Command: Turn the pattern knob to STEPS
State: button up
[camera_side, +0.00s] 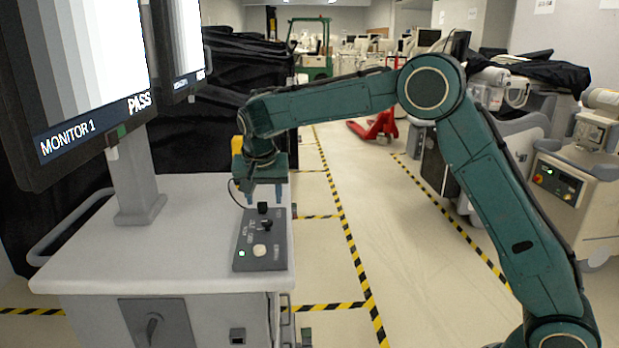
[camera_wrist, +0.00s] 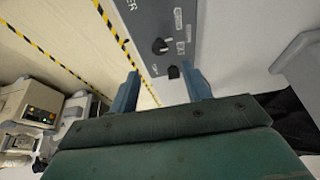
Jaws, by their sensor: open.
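A dark grey control panel (camera_side: 274,262) lies on the cart top. It carries a round black knob (camera_side: 266,224) with printed labels around it, too small to read surely. A smaller black block (camera_side: 263,207) sits at the panel's far end, and a pale round button (camera_side: 259,250) at the near end. My gripper (camera_side: 264,197) points down over the far end, jaws open and empty. In the wrist view, the black block (camera_wrist: 173,72) shows between my fingertips (camera_wrist: 162,72), and the knob (camera_wrist: 160,46) lies beyond them. Contact with the block cannot be told.
Monitor 1 (camera_side: 75,70) shows grey vertical bands and the word PASS. A second monitor (camera_side: 182,45) hangs behind it. The cart top (camera_side: 185,230) is clear left of the panel. Open floor lies to the right.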

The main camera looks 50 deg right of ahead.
jog(key=shift+v, duration=2.8)
